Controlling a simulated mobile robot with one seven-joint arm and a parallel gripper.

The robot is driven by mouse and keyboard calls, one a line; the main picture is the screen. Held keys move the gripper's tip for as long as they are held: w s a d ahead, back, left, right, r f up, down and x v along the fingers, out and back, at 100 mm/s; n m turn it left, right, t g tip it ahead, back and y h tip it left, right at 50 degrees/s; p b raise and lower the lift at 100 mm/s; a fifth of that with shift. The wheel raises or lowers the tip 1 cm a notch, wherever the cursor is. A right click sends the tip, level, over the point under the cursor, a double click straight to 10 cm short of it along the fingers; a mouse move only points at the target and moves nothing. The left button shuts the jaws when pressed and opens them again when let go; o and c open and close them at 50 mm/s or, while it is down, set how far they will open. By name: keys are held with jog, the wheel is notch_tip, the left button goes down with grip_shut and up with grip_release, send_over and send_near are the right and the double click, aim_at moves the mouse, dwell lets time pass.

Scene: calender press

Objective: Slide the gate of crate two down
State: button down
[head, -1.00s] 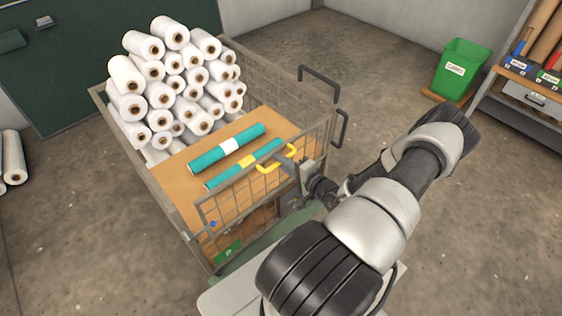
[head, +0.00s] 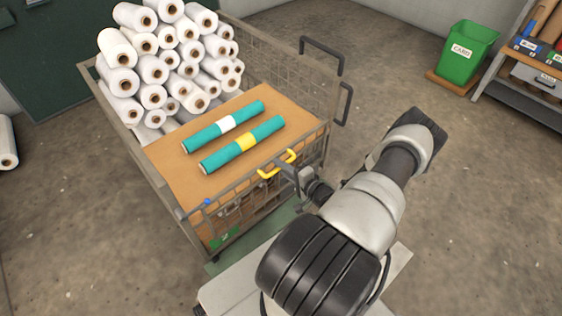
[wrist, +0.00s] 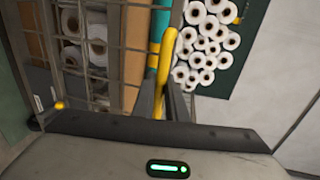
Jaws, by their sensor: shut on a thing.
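The crate (head: 149,193) is a wire-mesh cage with a wooden shelf. Its front gate (head: 240,210) is a mesh panel with a yellow handle (head: 277,167) on top. The gate's top edge is about level with the crate's front rim. My gripper (head: 288,176) is shut on the yellow handle. In the wrist view the handle (wrist: 168,55) stands between my fingers (wrist: 167,100). The gate's lower part is partly hidden by my arm. A green label (head: 224,238) shows low on the front, too small to read.
Two teal rolls, one with a white band (head: 224,126) and one with a yellow band (head: 243,143), lie on the wooden shelf. Many white rolls (head: 165,60) are stacked behind. A green bin (head: 466,54) and a shelf rack (head: 520,75) stand right. Floor between is clear.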

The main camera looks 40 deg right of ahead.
jog(key=shift+f+b, duration=0.7)
jog(key=shift+f, duration=1.2)
jog(key=c, duration=1.8)
grip_release()
jog(key=shift+o, duration=0.2)
jog(key=shift+r, duration=0.1)
jog(key=p+v, duration=0.3)
jog(key=v, duration=1.4)
jog(key=shift+s+d, duration=0.15)
jog(key=shift+s, duration=0.1)
